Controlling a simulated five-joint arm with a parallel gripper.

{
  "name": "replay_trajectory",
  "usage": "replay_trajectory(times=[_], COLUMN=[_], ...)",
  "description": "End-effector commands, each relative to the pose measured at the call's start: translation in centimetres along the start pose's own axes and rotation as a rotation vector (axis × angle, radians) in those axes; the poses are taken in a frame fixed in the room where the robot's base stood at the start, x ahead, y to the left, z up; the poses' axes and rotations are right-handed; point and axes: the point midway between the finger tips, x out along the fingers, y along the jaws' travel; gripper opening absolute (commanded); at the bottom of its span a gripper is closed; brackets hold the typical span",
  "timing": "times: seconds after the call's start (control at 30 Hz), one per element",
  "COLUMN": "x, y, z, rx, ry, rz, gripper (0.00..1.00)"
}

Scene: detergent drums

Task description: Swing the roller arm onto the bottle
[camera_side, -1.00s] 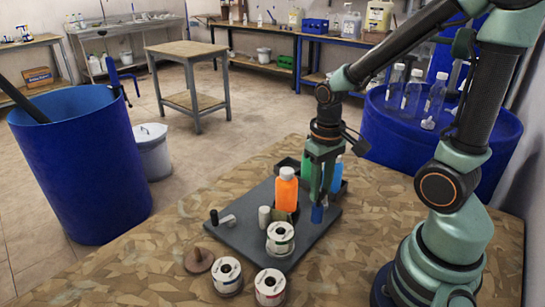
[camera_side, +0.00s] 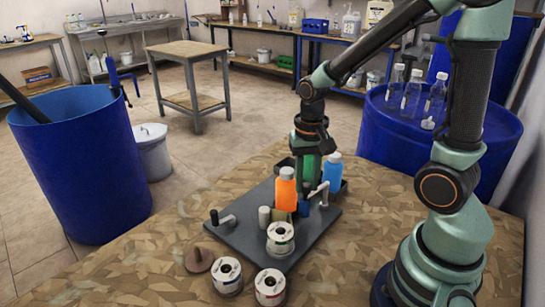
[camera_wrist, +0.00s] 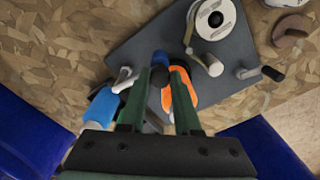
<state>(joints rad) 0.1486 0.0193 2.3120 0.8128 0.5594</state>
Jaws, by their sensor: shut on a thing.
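The orange bottle (camera_side: 286,190) with a white cap stands upright on the grey plate (camera_side: 318,232). It also shows in the wrist view (camera_wrist: 182,90). The roller arm (camera_side: 320,193) is a pale grey lever at the plate's right side; a dark blue piece (camera_side: 304,207), apparently its roller or grip, is close to the bottle's right side. In the wrist view this blue piece (camera_wrist: 158,58) lies at my fingertips. My gripper (camera_wrist: 156,72) points down and is shut on the blue piece. Whether blue piece and bottle touch is unclear.
A blue bottle (camera_side: 332,171) stands behind, near my gripper. A label roll (camera_side: 280,238), a pale post (camera_side: 264,217) and a black-knobbed crank (camera_side: 220,217) are on the plate. Two more rolls (camera_side: 228,275) and a brown disc (camera_side: 199,260) lie in front.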

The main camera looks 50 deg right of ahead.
Motion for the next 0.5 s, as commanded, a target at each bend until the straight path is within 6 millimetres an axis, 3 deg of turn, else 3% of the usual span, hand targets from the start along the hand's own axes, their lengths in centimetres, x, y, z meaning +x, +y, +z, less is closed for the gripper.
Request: replay_trajectory(times=[0.43, 0.47, 0.5], x=[-0.13, -0.13, -0.12], y=[-0.32, -0.32, -0.31], z=[-0.59, -0.58, -0.57], rx=[0.055, 0.055, 0.055], ry=[0.007, 0.007, 0.007], rz=[-0.005, -0.005, -0.005], gripper=[0.0, 0.43, 0.58])
